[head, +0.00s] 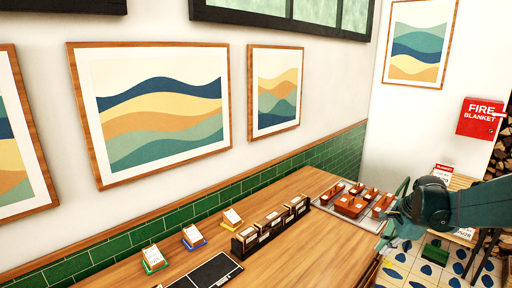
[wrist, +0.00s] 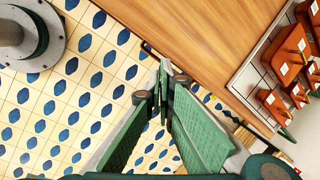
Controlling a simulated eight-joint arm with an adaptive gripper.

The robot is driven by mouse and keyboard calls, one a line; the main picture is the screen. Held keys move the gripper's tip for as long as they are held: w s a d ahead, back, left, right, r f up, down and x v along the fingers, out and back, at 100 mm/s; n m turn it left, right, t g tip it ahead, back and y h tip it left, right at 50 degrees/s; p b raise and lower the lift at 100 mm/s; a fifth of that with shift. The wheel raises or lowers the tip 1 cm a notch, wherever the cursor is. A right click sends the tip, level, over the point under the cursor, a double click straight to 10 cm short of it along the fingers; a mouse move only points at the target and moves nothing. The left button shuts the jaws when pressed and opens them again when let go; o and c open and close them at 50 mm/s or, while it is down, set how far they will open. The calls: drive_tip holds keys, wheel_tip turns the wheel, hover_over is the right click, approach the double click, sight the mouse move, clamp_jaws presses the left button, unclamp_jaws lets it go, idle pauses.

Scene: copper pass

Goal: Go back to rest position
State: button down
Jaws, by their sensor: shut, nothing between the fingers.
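My gripper (wrist: 160,88) is shut and empty in the wrist view, its two green fingers meeting at the tips. Behind them are the patterned floor tiles and the edge of the wooden counter (wrist: 200,38). In the head view my dark green arm reaches in from the right. My gripper hangs beside the right end of the counter (head: 214,249), near the metal tray (head: 318,203); its fingertips are hard to make out there. The tray holds several copper-coloured pans with white tags, one being the large pan (head: 350,206).
A dark wooden rack (head: 270,232) stands mid-counter, left of the tray. Three small tagged stands and a black slab (head: 208,274) lie further left. A green-tiled wall (head: 180,215) runs behind. At right are a red fire blanket box (head: 481,118) and stacked logs (head: 503,155).

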drive_tip(key=s+a+r+n+t+h, duration=0.1)
drive_tip(key=s+a+r+n, duration=0.3)
drive_tip(key=s+a, duration=0.25)
drive_tip(key=s+a+r+n+t, duration=0.1)
drive_tip(key=s+a+r+n, duration=0.35)
drive_tip(key=a, duration=0.35)
drive_tip(key=s+a+n+t, duration=0.1)
drive_tip(key=s+a+n, duration=0.3)
drive_tip(key=s, duration=0.3)
drive_tip(key=s+a+f+n+t, duration=0.1)
drive_tip(key=s+a+n, duration=0.4)
drive_tip(key=s+n, duration=0.2)
drive_tip(key=shift+s+a, duration=0.15)
drive_tip(key=shift+s, duration=0.55)
